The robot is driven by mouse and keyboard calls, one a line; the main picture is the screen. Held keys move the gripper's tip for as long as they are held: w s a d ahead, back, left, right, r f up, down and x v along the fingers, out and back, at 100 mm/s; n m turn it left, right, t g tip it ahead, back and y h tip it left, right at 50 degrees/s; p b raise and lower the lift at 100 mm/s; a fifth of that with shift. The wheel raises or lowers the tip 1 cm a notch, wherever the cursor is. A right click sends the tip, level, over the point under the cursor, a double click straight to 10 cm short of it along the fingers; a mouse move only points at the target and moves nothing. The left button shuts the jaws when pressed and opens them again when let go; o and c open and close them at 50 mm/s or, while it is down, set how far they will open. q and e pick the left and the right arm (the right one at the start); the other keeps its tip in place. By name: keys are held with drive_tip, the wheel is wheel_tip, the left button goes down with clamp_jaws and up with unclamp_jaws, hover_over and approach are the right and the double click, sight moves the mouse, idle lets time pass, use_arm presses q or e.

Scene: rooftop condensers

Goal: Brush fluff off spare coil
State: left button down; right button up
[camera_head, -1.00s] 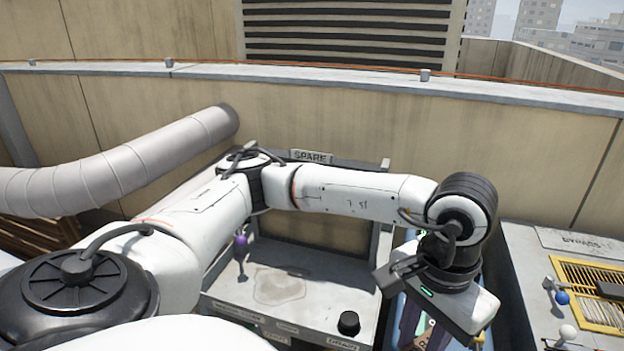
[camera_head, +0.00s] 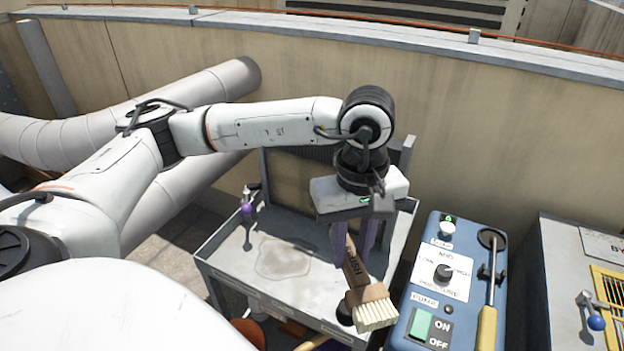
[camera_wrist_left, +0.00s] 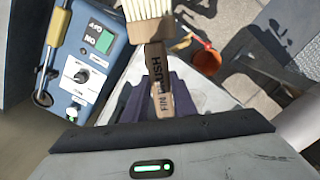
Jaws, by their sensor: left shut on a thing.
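My left gripper (camera_head: 354,240) has purple fingers shut on the wooden handle of the fin brush (camera_head: 376,310). The brush slants down to the right above the front right part of the grey cart, pale bristles lowest. In the left wrist view the brush (camera_wrist_left: 160,85) shows its "FIN BRUSH" lettering, with the bristles at the top edge. At the back of the cart, a dark finned strip (camera_head: 318,153) shows behind my left arm, probably part of the spare coil; my arm and gripper hide much of that area. I cannot make out fluff. My right gripper is not in view.
The grey cart (camera_head: 222,268) has a mostly bare top with a stain. A purple-handled item (camera_head: 247,207) stands at its left, a black knob (camera_head: 343,313) near the front. A blue control box (camera_head: 455,260) stands right of the cart, and a pale duct (camera_head: 215,88) runs behind left.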

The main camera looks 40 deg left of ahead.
use_arm(q)
drive_tip(key=a+n, duration=0.1)
drive_tip(key=n, duration=0.3)
drive_tip(key=w+a+n, duration=0.1)
drive_tip(key=a+n, duration=0.1)
drive_tip(key=n, duration=0.2)
drive_tip(key=w+a+n, duration=0.1)
drive_tip(key=a+n, duration=0.1)
drive_tip(key=n, duration=0.3)
drive_tip(key=shift+w+a+r+p, duration=0.1)
drive_tip(key=shift+r+p, duration=0.25)
drive_tip(key=shift+r, duration=0.05)
drive_tip(key=w+a+r+n, duration=0.1)
drive_tip(key=w+a+n, duration=0.4)
drive_tip(key=n, duration=1.1)
drive_tip(key=shift+w+a+n+p, duration=0.3)
drive_tip(key=shift+a+n+p, duration=0.15)
drive_tip(key=shift+a, duration=1.15)
drive_tip(key=shift+w+a, duration=0.15)
drive_tip(key=shift+w, duration=0.5)
drive_tip(key=shift+r, duration=0.1)
